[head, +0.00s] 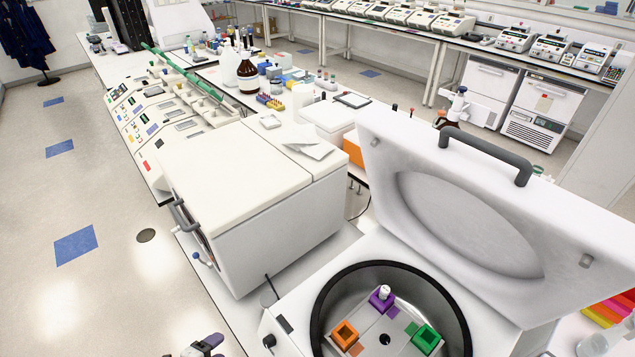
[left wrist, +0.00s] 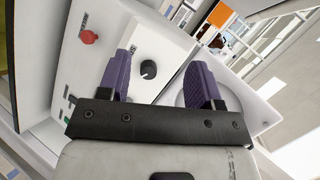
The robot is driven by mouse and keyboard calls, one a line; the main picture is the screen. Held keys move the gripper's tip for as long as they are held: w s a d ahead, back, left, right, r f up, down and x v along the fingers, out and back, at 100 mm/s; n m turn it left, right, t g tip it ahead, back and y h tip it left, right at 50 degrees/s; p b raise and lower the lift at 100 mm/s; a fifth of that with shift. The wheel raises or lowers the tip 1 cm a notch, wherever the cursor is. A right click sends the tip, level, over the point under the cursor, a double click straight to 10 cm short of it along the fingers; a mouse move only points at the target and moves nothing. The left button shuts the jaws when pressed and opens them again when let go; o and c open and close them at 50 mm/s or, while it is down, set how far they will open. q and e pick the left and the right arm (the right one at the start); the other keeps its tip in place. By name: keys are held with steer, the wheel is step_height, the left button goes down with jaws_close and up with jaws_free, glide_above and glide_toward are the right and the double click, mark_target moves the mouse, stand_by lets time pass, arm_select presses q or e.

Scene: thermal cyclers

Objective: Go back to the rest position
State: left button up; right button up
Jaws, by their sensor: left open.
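My left gripper (head: 204,346) shows only partly at the bottom edge of the head view, left of the open centrifuge. In the left wrist view its two purple fingers (left wrist: 161,66) stand apart with nothing between them. Behind them is a white panel with a black knob (left wrist: 148,69) and a red button (left wrist: 88,37). My right gripper is in neither view.
The open centrifuge bowl (head: 458,305) holds an orange block (head: 345,334), a green block (head: 426,339) and a purple block (head: 382,299) with a white-capped tube. Its raised lid (head: 450,160) stands behind. A closed white machine (head: 275,235) is to the left; floor is clear farther left.

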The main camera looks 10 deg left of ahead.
arm_select(q)
step_height(320, 180, up, 9)
steer(key=n+g+y, duration=0.1)
steer(key=n+y, duration=0.7)
steer(key=n, duration=0.1)
steer(key=s+d+r+n+g+h, duration=0.2)
steer(key=s+d+n, duration=0.15)
steer(key=s, duration=0.25)
steer(key=s+d+r+n+g+h, duration=0.1)
steer(key=s+d+r+n+g, duration=0.2)
steer(key=s, duration=0.4)
steer(key=s+d+f+n+g+p, duration=0.15)
steer(key=s+d+f, duration=0.25)
steer(key=s, duration=0.5)
step_height(320, 180, up, 17)
steer(key=p, duration=1.6)
steer(key=shift+a+f+h, duration=0.2)
steer(key=shift+h, duration=0.2)
